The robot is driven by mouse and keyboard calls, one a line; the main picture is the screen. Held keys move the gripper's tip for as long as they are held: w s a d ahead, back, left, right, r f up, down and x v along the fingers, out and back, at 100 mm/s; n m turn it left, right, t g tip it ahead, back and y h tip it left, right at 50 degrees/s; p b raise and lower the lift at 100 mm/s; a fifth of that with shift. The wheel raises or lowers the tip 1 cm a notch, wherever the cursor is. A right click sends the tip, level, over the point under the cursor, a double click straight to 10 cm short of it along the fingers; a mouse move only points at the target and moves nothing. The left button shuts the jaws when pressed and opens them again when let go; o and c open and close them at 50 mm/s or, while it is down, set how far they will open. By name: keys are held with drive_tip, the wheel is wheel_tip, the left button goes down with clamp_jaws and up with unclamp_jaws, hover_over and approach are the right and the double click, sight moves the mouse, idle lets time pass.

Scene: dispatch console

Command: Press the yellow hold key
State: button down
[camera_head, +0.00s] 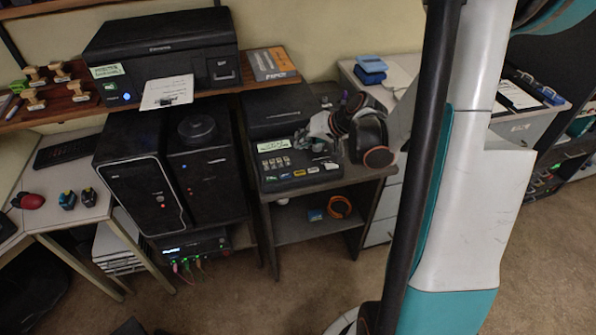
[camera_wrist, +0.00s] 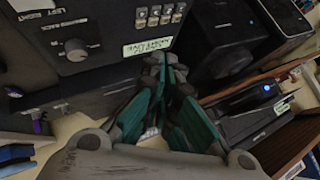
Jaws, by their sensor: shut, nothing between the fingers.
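My gripper (camera_head: 304,139) is shut and empty over the console's right part, close to the display and keypad. I cannot tell whether the fingertips touch the console. No yellow key is clearly visible there.
A black computer tower (camera_head: 135,175) stands left of the console. A printer (camera_head: 160,55) sits on the wooden shelf behind it. An orange coil (camera_head: 340,207) lies on the lower shelf. A desk with blue boxes (camera_head: 370,66) is at the back right.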

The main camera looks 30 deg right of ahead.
sight(302, 171)
idle(0.3)
wheel_tip(302, 171, down, 9)
drive_tip(key=b, duration=0.7)
drive_tip(key=shift+r, duration=0.1)
idle(1.2)
drive_tip(key=shift+f+b, duration=0.4)
drive_tip(key=shift+f, duration=0.3)
idle(0.5)
drive_tip(key=shift+r, duration=0.75)
drive_tip(key=shift+r+p, duration=0.1)
drive_tip(key=shift+p, duration=0.25)
drive_tip(key=shift+r+p, duration=1.7)
drive_tip(key=shift+r, duration=0.75)
